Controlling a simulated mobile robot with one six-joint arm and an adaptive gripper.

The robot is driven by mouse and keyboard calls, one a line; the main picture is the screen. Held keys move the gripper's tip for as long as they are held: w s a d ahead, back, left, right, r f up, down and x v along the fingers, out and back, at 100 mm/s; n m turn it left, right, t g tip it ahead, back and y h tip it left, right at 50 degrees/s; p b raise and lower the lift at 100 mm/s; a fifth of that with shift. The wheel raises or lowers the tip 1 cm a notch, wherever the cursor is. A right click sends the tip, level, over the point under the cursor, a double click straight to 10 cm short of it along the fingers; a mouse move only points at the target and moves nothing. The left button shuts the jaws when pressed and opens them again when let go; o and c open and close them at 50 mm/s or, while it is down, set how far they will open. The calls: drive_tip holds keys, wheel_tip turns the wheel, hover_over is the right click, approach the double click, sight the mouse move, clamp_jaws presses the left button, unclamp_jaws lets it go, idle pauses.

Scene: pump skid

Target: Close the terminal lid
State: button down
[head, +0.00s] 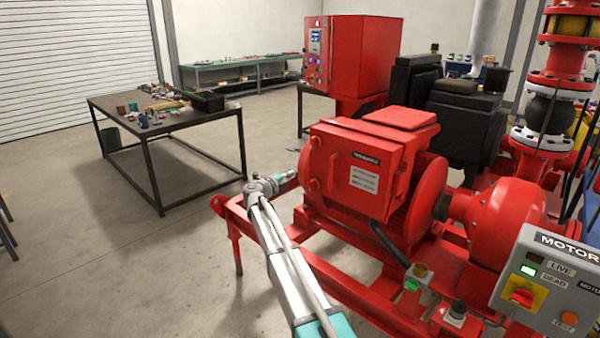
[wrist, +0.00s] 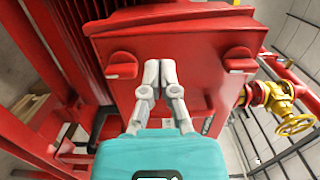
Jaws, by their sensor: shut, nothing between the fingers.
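The red terminal box (head: 352,165) is on the near side of the red motor (head: 425,190), with a dark nameplate and white labels on its front. Its left side shows two round red knobs. In the wrist view, a red panel (wrist: 190,95), seemingly the lid, faces me with a knob near each upper corner. A red ledge (wrist: 175,22) runs above it. I cannot tell whether the panel sits flush. My gripper (head: 291,177) is just left of the box. Its fingertips (wrist: 160,70) are together and empty, in front of the panel between the knobs; contact is unclear.
A red base frame (head: 350,290) runs below my arm. A grey motor control box (head: 550,280) stands at the lower right. A yellow valve (wrist: 285,105) and pipe lie right in the wrist view. A cluttered table (head: 170,125) stands back left; floor between is clear.

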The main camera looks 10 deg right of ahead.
drive_tip(key=shift+v, duration=2.7)
drive_tip(key=shift+w+a, duration=0.1)
drive_tip(key=shift+w, duration=0.05)
drive_tip(key=s+a+r+n+t+y+p, duration=0.25)
drive_tip(key=a+r+n+t+y, duration=0.2)
drive_tip(key=n+t+y, duration=0.6)
drive_tip(key=s+a+f+n+g+y+p, duration=0.1)
drive_tip(key=s+a+f+n+g+y, duration=0.15)
drive_tip(key=s+n+g+y, duration=0.35)
drive_tip(key=s+a+f+n+g+y, duration=0.1)
drive_tip(key=s+f+n+g+y, duration=0.25)
drive_tip(key=n, duration=0.35)
drive_tip(key=s+d+f+n+g+h+p, duration=0.1)
drive_tip(key=s+d+f+g+h, duration=0.1)
drive_tip(key=s, duration=0.8)
drive_tip(key=s+d+f+n+g+h, duration=0.2)
drive_tip(key=s+d+f+g, duration=0.3)
drive_tip(key=s, duration=0.6)
drive_tip(key=s+d+f+n+g+h+p, duration=0.1)
drive_tip(key=s+d+f+g, duration=0.3)
drive_tip(key=s, duration=0.7)
drive_tip(key=shift+d+g+h+p, duration=0.3)
drive_tip(key=shift+d+g+h, duration=0.3)
drive_tip(key=shift+d+g, duration=0.3)
